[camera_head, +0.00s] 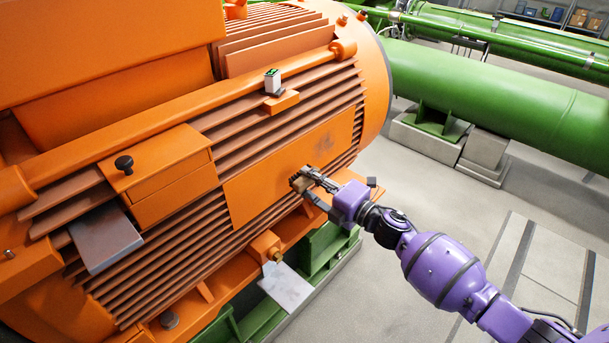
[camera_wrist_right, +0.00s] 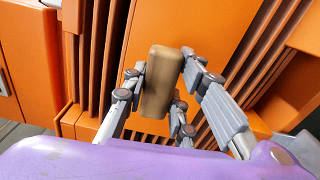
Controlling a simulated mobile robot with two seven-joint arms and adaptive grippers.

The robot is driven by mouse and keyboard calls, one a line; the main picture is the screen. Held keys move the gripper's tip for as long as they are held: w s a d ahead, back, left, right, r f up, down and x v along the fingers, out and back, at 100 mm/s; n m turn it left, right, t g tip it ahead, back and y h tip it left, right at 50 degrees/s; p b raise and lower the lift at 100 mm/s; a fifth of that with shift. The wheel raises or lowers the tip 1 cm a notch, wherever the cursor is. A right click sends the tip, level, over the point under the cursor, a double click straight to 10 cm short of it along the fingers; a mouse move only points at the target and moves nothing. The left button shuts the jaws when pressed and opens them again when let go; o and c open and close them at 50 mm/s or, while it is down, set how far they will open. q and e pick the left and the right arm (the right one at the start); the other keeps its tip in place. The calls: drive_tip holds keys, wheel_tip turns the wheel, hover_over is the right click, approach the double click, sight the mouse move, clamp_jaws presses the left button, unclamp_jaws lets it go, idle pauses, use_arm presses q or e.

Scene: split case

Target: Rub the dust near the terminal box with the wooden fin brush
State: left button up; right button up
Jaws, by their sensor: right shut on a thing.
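The wooden fin brush (camera_head: 298,184) is a small tan block held in my right gripper (camera_head: 308,182). The right wrist view shows the brush (camera_wrist_right: 161,82) between the grey fingers, which are shut on it. In the head view it is at the lower right edge of a flat orange panel (camera_head: 270,178) on the finned motor; I cannot tell whether it touches. A dark dust smudge (camera_head: 325,145) lies on the panel's upper right, above the brush. An orange box with a black knob (camera_head: 160,180), possibly the terminal box, is left of the panel. My left gripper is out of view.
A grey plate (camera_head: 105,240) lies at the left fins, another (camera_head: 287,288) below the motor. Green pipework (camera_head: 500,95) is behind; the floor at right is clear.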

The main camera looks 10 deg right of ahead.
drive_tip(key=shift+s, duration=0.15)
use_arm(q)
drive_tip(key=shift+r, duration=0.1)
use_arm(e)
drive_tip(key=shift+d, duration=0.1)
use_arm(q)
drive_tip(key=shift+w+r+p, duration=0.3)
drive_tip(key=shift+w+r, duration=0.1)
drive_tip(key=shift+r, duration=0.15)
use_arm(e)
drive_tip(key=v, duration=0.3)
